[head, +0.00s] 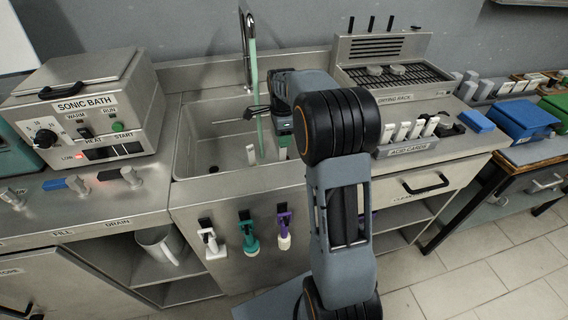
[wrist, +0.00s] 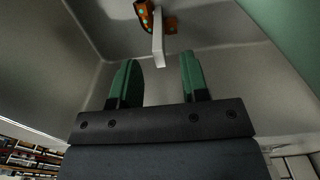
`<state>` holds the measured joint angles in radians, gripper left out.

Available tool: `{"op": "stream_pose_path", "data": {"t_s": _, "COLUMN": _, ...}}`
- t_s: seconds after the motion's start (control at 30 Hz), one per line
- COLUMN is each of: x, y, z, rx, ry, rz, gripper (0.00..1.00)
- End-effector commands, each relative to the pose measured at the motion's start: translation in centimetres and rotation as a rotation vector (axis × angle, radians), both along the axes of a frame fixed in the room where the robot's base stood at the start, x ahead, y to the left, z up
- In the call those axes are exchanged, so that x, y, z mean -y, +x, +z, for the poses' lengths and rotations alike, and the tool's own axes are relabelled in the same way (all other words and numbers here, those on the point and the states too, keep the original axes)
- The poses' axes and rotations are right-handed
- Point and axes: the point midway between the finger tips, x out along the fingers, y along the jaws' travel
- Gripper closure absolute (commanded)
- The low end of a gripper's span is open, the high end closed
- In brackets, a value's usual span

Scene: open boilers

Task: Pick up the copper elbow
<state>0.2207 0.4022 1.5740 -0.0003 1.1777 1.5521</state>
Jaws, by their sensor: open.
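In the head view my gripper (head: 283,126) is down over the sink (head: 205,125), partly hidden by my arm. I cannot make out the elbow there.
Sink walls surround the gripper.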

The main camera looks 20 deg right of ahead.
Motion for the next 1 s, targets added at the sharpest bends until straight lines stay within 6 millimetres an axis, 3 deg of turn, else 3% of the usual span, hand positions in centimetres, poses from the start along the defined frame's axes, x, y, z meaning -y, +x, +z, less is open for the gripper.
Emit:
{"op": "stream_pose_path", "data": {"t_s": 0.23, "x": 0.1, "y": -0.1, "z": -1.5, "rx": -0.002, "ry": 0.0, "rz": 0.001, "gripper": 0.58}}
{"op": "stream_pose_path", "data": {"t_s": 0.6, "x": 0.4, "y": -0.2, "z": -5.8, "rx": 0.0, "ry": 0.0, "rz": 0.002, "gripper": 0.58}}
{"op": "stream_pose_path", "data": {"t_s": 0.9, "x": 0.4, "y": -0.2, "z": -6.1, "rx": 0.0, "ry": 0.0, "rz": 0.002, "gripper": 0.58}}
{"op": "stream_pose_path", "data": {"t_s": 1.0, "x": 0.4, "y": -0.2, "z": -6.1, "rx": 0.0, "ry": 0.0, "rz": 0.002, "gripper": 0.66}}
